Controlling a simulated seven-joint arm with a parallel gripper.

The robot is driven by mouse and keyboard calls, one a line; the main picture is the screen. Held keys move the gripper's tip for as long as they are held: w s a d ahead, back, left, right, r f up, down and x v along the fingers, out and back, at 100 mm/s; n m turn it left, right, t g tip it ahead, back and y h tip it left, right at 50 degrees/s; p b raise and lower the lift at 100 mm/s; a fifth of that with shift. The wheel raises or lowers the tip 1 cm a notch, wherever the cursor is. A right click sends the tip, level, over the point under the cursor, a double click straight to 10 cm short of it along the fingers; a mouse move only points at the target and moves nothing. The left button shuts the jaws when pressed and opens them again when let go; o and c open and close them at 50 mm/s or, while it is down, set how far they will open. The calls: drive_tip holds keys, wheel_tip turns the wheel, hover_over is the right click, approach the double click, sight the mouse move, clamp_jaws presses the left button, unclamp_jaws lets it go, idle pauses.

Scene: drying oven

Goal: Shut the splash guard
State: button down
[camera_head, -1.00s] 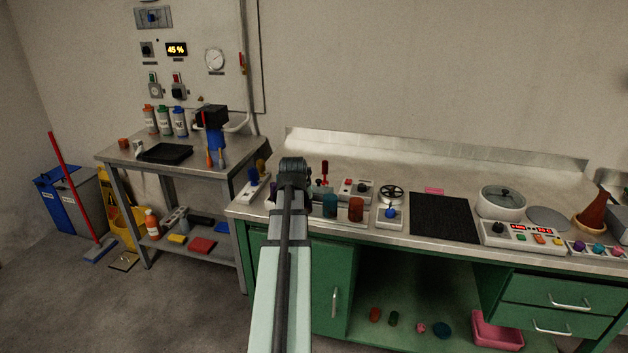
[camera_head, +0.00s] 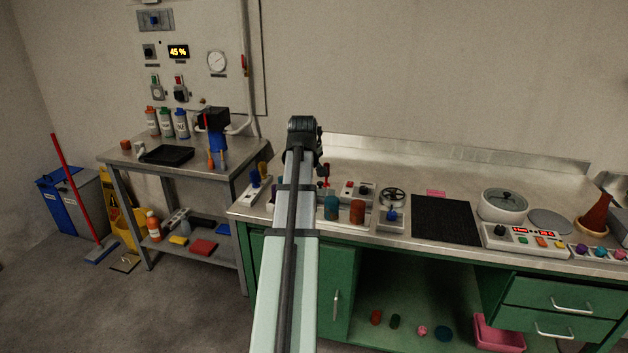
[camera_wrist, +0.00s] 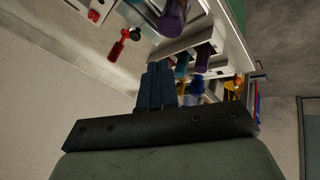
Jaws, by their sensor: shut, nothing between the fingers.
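I cannot pick out a splash guard for certain in these frames. A raised metal strip (camera_head: 450,158) runs along the back of the bench. My gripper shows in the wrist view (camera_wrist: 158,72), its dark blue fingers shut together with nothing between them. In the head view, my dark wrist is above the left part of the bench and its fingers are hidden. A red-handled part (camera_wrist: 122,45) lies beyond the fingers to the left in the wrist view. Purple cylinders (camera_wrist: 203,57) and a white frame lie beyond them to the right. I see no contact.
A side table (camera_head: 125,157) stands left. The bench's back is largely clear.

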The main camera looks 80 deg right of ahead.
drive_tip(key=x, duration=1)
drive_tip(key=shift+s+d+f, duration=0.1)
drive_tip(key=shift+s+d, duration=0.15)
drive_tip(key=shift+d, duration=0.25)
drive_tip(key=shift+s+d+f, duration=0.1)
drive_tip(key=shift+s+d, duration=0.15)
drive_tip(key=shift+d, duration=0.25)
drive_tip(key=shift+s+d+f, duration=0.1)
drive_tip(key=shift+s+d, duration=0.1)
drive_tip(key=shift+d, duration=0.2)
drive_tip(key=shift+s+d+f, duration=0.15)
drive_tip(key=shift+s+d, duration=0.05)
drive_tip(key=shift+d, duration=0.15)
drive_tip(key=d, duration=0.5)
drive_tip(key=shift+d+r, duration=0.1)
drive_tip(key=shift+d, duration=0.05)
drive_tip(key=a+r, duration=0.9)
drive_tip(key=shift+w+r, duration=0.15)
drive_tip(key=shift+w, duration=0.1)
